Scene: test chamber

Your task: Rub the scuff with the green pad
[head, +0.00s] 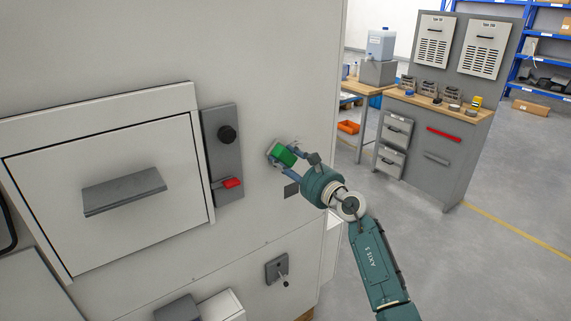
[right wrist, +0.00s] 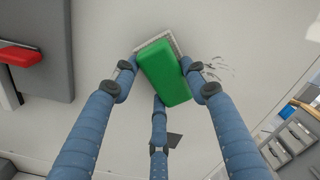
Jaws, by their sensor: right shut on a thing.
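My right gripper (head: 286,155) is shut on the green pad (head: 284,154). In the right wrist view my right gripper's (right wrist: 164,85) blue fingers hold the green pad (right wrist: 163,72) from both sides, with a third finger below. The pad has a pale grey layer on its far side, toward the white panel (head: 270,60). I cannot tell whether it touches the panel. The scuff (right wrist: 213,68) shows as dark smudges on the panel just right of the pad in the right wrist view. In the head view the scuff is hidden or too small to make out. My left gripper is not in view.
Left of the pad is a grey control plate (head: 222,160) with a black knob (head: 227,134) and a red-tipped lever (head: 231,183). A drawer front with a grey handle (head: 124,190) is further left. A grey latch (head: 277,269) sticks out below. Open floor lies right of the panel's edge.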

